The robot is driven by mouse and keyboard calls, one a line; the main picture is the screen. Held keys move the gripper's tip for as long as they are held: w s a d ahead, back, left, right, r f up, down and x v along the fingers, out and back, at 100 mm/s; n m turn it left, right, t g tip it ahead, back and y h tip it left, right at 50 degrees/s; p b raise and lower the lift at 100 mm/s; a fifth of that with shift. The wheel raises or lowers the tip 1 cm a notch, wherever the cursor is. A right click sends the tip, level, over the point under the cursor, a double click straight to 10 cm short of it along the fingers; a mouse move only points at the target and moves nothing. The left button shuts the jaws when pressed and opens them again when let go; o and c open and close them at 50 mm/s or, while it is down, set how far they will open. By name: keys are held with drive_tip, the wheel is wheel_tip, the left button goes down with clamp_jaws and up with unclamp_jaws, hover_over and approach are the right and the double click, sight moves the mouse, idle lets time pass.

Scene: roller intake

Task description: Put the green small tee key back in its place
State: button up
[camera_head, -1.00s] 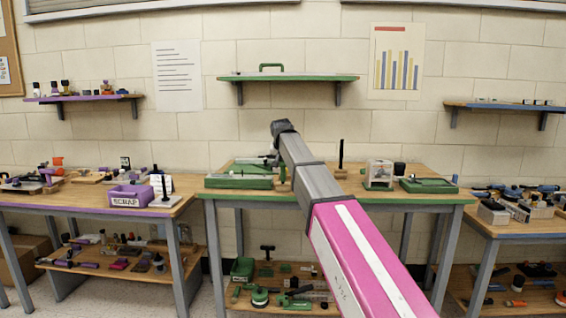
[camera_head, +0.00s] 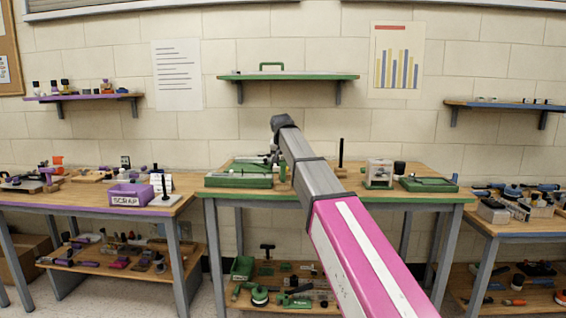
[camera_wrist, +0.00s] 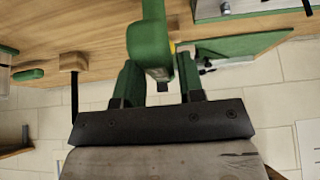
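My gripper (camera_wrist: 160,80) reaches over the middle bench in the wrist view, its two fingers apart. A thick green piece (camera_wrist: 150,40) with a small dark end stands between or just beyond the fingertips. I cannot tell whether the fingers touch it, or whether it is the tee key. In the head view the end of my arm is over the left half of the green-edged bench (camera_head: 330,190), by a green tray (camera_head: 240,182). The fingertips are too small to read there. I cannot pick out the tee key or its place for certain.
A black rod on a wooden block (camera_wrist: 72,62) stands near my gripper. A clear-sided box (camera_head: 379,174) and a second green tray (camera_head: 428,185) stand on the bench's right. A green shelf (camera_head: 290,77) hangs above. Purple and blue benches flank it.

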drive_tip(key=shift+r, duration=0.6)
drive_tip(key=o, duration=0.5)
drive_tip(key=shift+o, duration=0.2)
